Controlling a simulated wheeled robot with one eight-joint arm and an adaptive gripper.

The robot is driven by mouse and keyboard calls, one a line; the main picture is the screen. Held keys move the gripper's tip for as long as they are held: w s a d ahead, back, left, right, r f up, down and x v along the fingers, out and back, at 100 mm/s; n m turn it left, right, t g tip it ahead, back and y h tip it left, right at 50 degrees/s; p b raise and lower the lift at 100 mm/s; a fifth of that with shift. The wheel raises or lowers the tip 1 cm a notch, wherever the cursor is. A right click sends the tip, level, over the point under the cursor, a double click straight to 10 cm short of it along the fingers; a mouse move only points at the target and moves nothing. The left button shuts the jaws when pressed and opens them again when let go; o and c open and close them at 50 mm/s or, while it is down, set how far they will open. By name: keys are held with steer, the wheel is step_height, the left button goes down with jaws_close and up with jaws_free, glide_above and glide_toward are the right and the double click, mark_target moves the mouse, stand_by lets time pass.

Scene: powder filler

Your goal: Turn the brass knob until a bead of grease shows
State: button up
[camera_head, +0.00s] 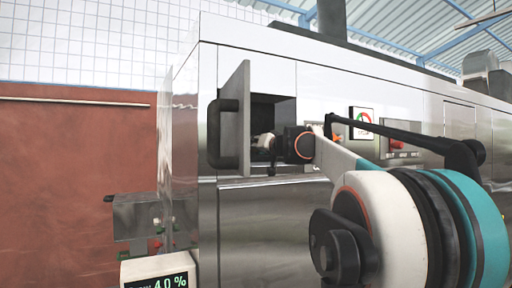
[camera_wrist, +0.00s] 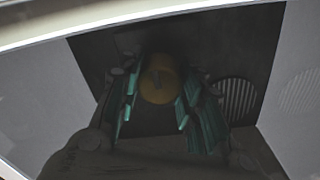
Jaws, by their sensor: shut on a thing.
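The brass knob (camera_wrist: 160,80) shows in the wrist view as a dull yellow round between the two teal-padded fingers of my gripper (camera_wrist: 157,98). The fingers flank it left and right and are closed on it. The view is dark, and no bead of grease can be made out. In the head view my gripper (camera_head: 262,146) reaches into an open compartment (camera_head: 284,104) in the steel machine. The knob cannot be made out in that view; my wrist and the dark interior hide it.
The compartment's door (camera_head: 236,100) stands open, with a black handle (camera_head: 222,133) on its left. A small gauge sign (camera_head: 361,121) is on the machine's front right of my wrist. A display reading about 4.0 % (camera_head: 158,280) sits at lower left.

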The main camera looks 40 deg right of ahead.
steer(key=m, duration=0.5)
steer(key=shift+m, duration=0.3)
steer(key=m, duration=0.5)
steer(key=shift+p, duration=0.3)
steer(key=shift+m, duration=0.4)
steer(key=o, duration=1.1)
steer(key=shift+d, duration=0.1)
steer(key=shift+c, duration=0.2)
steer(key=v, duration=0.7)
steer(key=shift+s, duration=0.25)
